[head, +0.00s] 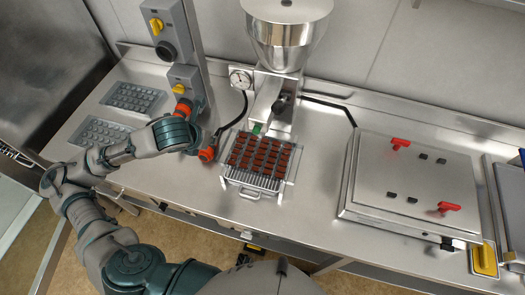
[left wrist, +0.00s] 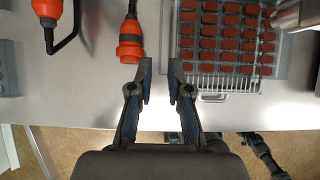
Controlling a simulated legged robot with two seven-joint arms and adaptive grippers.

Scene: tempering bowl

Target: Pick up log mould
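No label marks the log mould. Two grey moulds with rows of cavities, a rear one (head: 133,97) and a front one (head: 101,133), lie flat at the left of the steel counter. My left arm reaches over the counter to the right of them. My left gripper (left wrist: 160,82) shows in the left wrist view with its two fingers apart and nothing between them, over the counter's front strip. In the head view I cannot make out its fingers. My right gripper is in neither view.
A wire rack tray (head: 258,190) with brown pieces stands under a steel hopper machine (head: 287,30), just right of my gripper. A steel box with red handles (head: 405,190) stands right. The counter between tray and box is clear.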

